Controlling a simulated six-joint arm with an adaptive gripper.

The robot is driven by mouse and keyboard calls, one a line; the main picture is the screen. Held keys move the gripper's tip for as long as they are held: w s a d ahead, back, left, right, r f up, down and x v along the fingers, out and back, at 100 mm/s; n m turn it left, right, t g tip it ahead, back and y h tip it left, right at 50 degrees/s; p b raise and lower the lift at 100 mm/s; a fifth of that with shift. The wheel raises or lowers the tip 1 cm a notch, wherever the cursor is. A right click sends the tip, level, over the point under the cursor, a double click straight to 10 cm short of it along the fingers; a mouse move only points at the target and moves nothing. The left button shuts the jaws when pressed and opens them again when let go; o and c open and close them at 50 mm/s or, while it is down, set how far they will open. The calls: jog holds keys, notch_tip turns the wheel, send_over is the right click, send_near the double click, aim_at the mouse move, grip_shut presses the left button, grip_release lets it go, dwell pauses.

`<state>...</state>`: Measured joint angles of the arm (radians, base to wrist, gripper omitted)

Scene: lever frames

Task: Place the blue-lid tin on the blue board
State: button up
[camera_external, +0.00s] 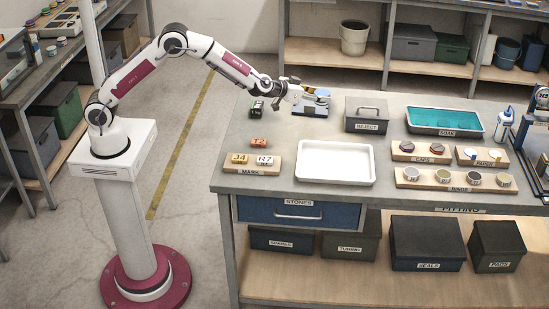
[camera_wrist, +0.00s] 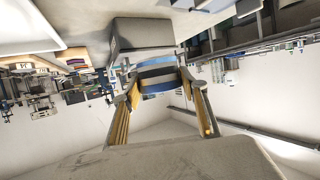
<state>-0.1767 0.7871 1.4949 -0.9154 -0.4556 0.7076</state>
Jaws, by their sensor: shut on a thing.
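The blue-lid tin (camera_external: 323,92) is at the end of my gripper (camera_external: 312,96), over the back left part of the bench. In the wrist view, the two fingers of my gripper (camera_wrist: 158,85) are closed on the sides of the tin (camera_wrist: 157,76), which shows blue, dark and tan bands. The blue board (camera_external: 316,112) lies under and around the gripper's end, partly hidden by it. I cannot tell whether the tin touches the board or hangs just above it.
A grey REJECT box (camera_external: 366,114) stands close to the right. An empty white tray (camera_external: 335,163) lies in front. The teal SOAK tray (camera_external: 445,121) is farther right.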

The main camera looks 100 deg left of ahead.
jog(key=s+a+r+n+g+y, duration=0.25)
jog(key=s+a, duration=0.25)
jog(key=a, duration=0.3)
jog(key=n+g+y, duration=0.2)
jog(key=n, duration=0.1)
send_over(295, 108)
jog(key=shift+f, duration=0.6)
jog(key=shift+f, duration=0.15)
jog(key=shift+f, duration=3)
jog(key=shift+f, duration=1.85)
jog(key=shift+f, duration=0.4)
